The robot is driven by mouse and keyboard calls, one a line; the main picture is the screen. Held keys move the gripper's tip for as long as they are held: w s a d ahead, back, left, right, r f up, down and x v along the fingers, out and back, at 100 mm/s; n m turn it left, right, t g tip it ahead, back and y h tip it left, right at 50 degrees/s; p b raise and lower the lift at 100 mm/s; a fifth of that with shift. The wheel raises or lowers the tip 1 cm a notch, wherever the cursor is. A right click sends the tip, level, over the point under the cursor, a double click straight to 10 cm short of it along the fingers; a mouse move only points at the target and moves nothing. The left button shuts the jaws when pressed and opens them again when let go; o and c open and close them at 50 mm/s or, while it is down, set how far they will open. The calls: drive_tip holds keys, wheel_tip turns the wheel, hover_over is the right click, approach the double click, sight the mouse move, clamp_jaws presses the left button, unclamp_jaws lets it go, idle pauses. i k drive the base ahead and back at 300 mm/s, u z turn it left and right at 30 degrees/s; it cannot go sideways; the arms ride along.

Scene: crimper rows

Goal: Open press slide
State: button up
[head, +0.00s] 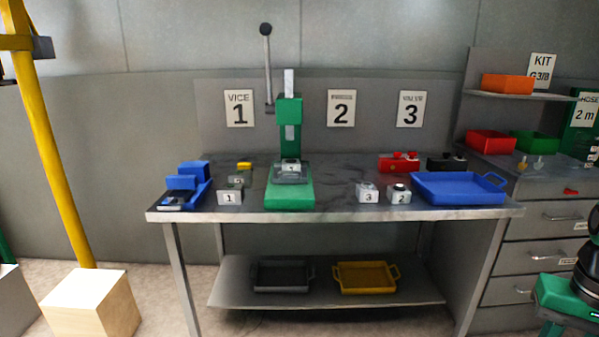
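The green press (289,150) stands on the workbench, left of its middle. Its long lever with a dark ball knob (266,62) points upright. A pale ram bar (289,82) sticks out of the top of the column. Near the foot of the press, a grey slide-like piece (291,175) lies on the green base, with a small pale block (291,165) at it. How far the slide is drawn out, I cannot tell.
The workbench (330,215) also holds a blue vice (187,182), numbered blocks, red valves (398,162) and a blue tray (458,188). Two trays lie on its lower shelf. A yellow post (50,140) stands left; drawers (545,218) stand right.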

sight(278, 177)
drive_tip(key=u, duration=0.05)
drive_tip(key=i, duration=1.3)
